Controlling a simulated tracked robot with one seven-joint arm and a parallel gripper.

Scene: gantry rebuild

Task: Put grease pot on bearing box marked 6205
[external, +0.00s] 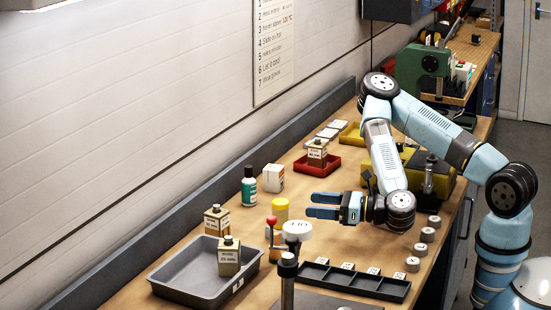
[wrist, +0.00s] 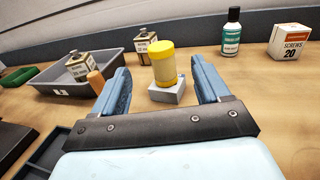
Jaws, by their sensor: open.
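The yellow grease pot (external: 280,213) stands upright left of my gripper (external: 308,205) in the external view. In the wrist view the pot (wrist: 163,65) shows between the two blue fingers of my gripper (wrist: 159,68). It appears to rest on a small pale box (wrist: 166,96), whose marking I cannot read. My gripper is open and empty, with its fingers pointing at the pot. The external view shows a small gap between the fingertips and the pot.
A grey tray (external: 165,283) with a tin stands at the left front, another tin (external: 216,221) beside it. A green bottle (external: 249,187) and screws box (external: 274,178) stand behind the pot.

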